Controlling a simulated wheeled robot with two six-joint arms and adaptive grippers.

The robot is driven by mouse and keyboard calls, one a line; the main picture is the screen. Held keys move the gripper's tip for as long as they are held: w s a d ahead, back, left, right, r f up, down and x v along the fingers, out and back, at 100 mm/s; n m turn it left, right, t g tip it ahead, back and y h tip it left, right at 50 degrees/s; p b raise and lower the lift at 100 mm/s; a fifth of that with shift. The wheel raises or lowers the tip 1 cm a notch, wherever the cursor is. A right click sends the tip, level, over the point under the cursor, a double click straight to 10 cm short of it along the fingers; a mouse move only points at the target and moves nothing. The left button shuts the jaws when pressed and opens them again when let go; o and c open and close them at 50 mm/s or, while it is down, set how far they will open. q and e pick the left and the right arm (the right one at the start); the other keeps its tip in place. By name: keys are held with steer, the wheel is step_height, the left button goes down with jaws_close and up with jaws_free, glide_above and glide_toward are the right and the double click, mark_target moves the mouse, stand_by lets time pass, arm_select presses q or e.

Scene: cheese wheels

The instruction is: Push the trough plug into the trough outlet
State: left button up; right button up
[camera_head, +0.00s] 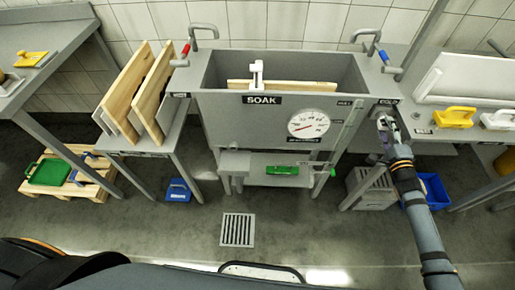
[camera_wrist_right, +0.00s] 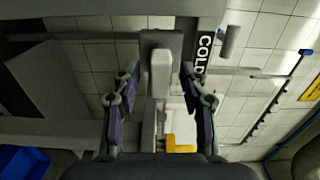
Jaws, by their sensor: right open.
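The steel trough (camera_head: 220,110) marked SOAK stands in the middle of the head view, with a wooden board (camera_head: 300,86) inside. An upright white piece (camera_head: 257,75) stands at its front rim; I cannot tell whether it is the plug. The outlet is not clearly seen. My right gripper (camera_head: 383,122) is at the trough's right side, below the small dark label. In the right wrist view its fingers (camera_wrist_right: 158,78) are open on either side of a pale rounded block (camera_wrist_right: 161,72), with gaps showing. A COLD label (camera_wrist_right: 203,52) is beside it. My left gripper is out of view.
A round dial (camera_head: 308,124) is on the trough front, above a low shelf with a green-handled item (camera_head: 282,170). Wooden boards (camera_head: 152,93) lean on the left stand. A yellow-handled tool (camera_head: 454,117) lies on the right bench. A floor drain (camera_head: 238,230) has clear floor around it.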

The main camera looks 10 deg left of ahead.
steer(key=shift+r, duration=0.1)
stand_by(0.3)
steer(key=shift+p, duration=0.4)
steer(key=shift+c, duration=0.3)
jaws_close()
